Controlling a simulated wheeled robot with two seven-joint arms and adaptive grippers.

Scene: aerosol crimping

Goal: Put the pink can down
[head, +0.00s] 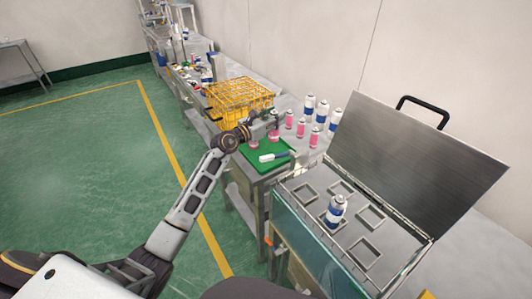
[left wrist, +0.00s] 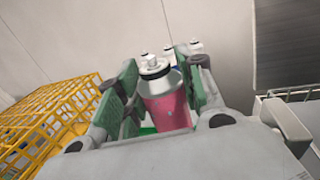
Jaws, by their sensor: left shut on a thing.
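The pink can (left wrist: 170,108), with a silver top and white cap, is between the green-padded fingers of my left gripper (left wrist: 155,98) in the left wrist view. The gripper is shut on it. In the head view my left gripper (head: 264,131) is over the back of the green tray (head: 250,152) on the metal bench, and it partly hides the held can. I cannot tell whether the can's base touches a surface. My right gripper is not in view.
Other pink cans (head: 301,128) and several blue-and-white cans (head: 322,110) stand right of the gripper. A yellow wire crate (head: 238,96) stands behind. An open-lidded machine (head: 380,235) holds one blue-and-white can (head: 335,212).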

